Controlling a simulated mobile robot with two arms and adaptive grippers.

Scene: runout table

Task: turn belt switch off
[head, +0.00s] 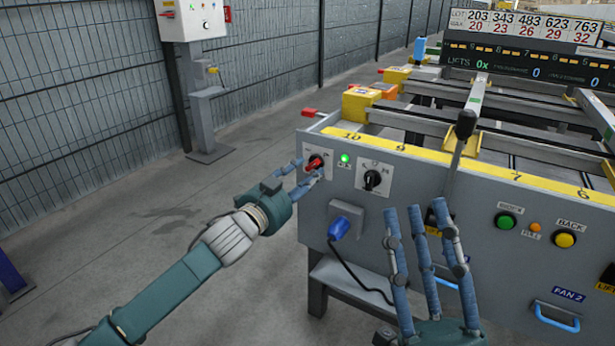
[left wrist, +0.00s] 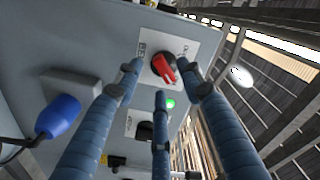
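A red rotary switch (head: 315,163) sits on a white plate at the left end of the grey panel. A green lamp (head: 345,158) beside it is lit. A black rotary switch (head: 372,180) is to the right. My left gripper (head: 303,175) is at the red switch, fingers apart. In the left wrist view the red switch (left wrist: 164,69) shows between the fingertips, its handle slanted; I cannot tell whether they touch it. Label text is too small to read. My right gripper (head: 430,222) is open and empty, fingers pointing up in front of the panel.
A blue plug (head: 339,228) with a black cable juts from the panel below the switches. A black-knobbed lever (head: 465,125) rises behind my right gripper. Green (head: 506,221) and yellow (head: 564,239) buttons are at right. Open floor lies left.

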